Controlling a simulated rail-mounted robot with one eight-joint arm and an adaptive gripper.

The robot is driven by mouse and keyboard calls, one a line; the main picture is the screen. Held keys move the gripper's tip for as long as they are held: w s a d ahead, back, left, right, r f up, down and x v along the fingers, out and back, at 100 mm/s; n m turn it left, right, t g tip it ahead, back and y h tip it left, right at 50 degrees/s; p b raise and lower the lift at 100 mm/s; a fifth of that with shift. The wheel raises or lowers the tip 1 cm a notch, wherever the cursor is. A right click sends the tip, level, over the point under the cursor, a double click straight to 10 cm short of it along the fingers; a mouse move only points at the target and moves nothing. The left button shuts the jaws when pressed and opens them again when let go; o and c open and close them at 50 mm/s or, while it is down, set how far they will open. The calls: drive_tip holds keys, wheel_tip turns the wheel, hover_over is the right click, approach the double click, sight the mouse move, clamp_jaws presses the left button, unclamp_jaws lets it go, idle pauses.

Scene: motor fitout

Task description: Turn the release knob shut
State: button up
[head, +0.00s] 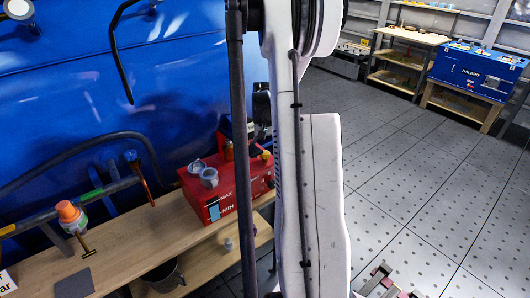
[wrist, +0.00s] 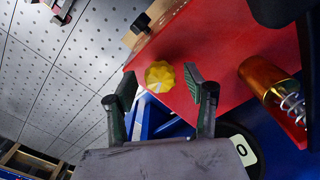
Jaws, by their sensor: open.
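The release knob is a yellow, ridged knob (wrist: 160,76) with a pale mark on its face, on the red unit (wrist: 225,50). In the head view a small yellow spot that looks like the knob (head: 266,154) shows at the right end of the red unit (head: 222,190). My gripper (wrist: 158,86) is open, and the knob appears between its two fingertips in the wrist view, with a gap on each side. I cannot tell whether the fingers reach around the knob or stop short of it. My arm hides part of the red unit in the head view.
An amber cylinder with a spring (wrist: 272,82) stands right of the knob in the wrist view. In the head view the red unit sits on a wooden bench (head: 135,235) before a large blue body (head: 170,75). The tiled floor (head: 415,175) at right is mostly open.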

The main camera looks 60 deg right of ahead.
drive_tip(key=c, duration=1.1)
